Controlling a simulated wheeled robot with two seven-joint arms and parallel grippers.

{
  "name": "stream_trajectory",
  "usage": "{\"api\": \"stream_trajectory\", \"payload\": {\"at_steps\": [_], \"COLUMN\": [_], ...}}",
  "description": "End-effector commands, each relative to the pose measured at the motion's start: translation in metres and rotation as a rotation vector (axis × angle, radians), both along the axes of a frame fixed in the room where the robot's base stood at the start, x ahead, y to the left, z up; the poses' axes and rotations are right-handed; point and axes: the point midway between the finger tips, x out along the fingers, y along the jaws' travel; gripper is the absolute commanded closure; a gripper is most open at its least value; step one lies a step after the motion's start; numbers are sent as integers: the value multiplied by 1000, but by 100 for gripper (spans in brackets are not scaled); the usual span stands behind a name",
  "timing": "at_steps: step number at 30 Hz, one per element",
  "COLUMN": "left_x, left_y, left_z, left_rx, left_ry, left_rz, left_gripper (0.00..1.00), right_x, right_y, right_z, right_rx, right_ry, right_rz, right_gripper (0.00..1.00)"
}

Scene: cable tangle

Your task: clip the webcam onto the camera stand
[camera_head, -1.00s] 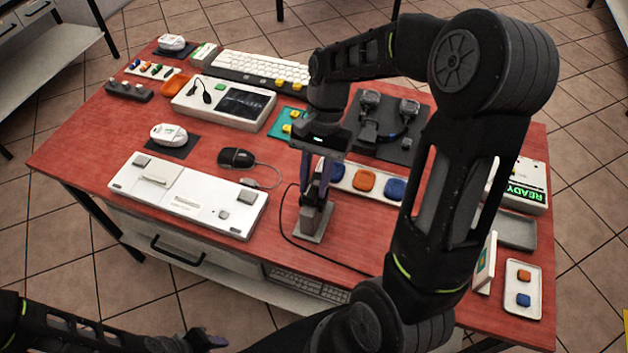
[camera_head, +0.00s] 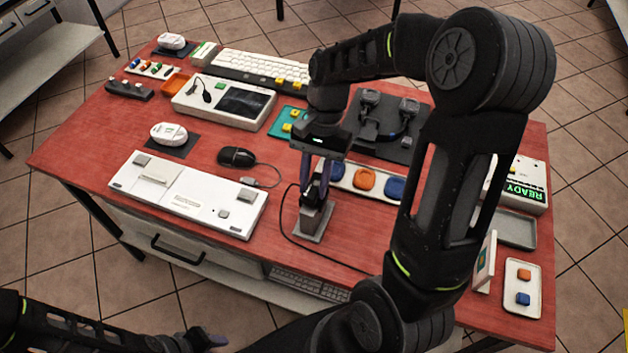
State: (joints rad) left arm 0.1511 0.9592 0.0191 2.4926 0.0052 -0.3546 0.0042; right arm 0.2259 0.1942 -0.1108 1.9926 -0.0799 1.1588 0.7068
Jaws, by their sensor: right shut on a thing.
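The camera stand (camera_head: 309,229) is a grey block on a flat base near the front middle of the red table. My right gripper (camera_head: 315,196) points down directly above it, shut on a small dark thing at the stand's top, which looks like the webcam (camera_head: 311,202). The fingers hide most of it, and I cannot tell whether it is seated on the stand or only touching it. A thin black cable loops from there to the table. My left gripper (camera_head: 216,341) is low at the bottom edge, away from the table top; its jaws are unclear.
A framed card (camera_head: 486,262) and a small tray (camera_head: 522,288) stand at right.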

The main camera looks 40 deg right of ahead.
Motion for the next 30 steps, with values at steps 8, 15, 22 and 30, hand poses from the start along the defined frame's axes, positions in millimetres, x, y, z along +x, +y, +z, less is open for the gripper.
{"api": "stream_trajectory", "payload": {"at_steps": [8, 15, 22, 30], "left_x": [0, 0, 0, 0], "left_y": [0, 0, 0, 0], "left_z": [-1, -1, -1, -4], "left_rx": [0, 0, 0, 0], "left_ry": [0, 0, 0, 0], "left_rz": [0, 0, 0, 0], "left_gripper": [64, 64, 64, 64], "right_x": [0, 0, 0, 6], "right_y": [0, 0, 0, -7], "right_z": [-1, -1, -1, 19], "right_rx": [0, 0, 0, -1], "right_ry": [0, 0, 0, -5], "right_rz": [0, 0, 0, 0], "right_gripper": [66, 48, 48, 48]}}
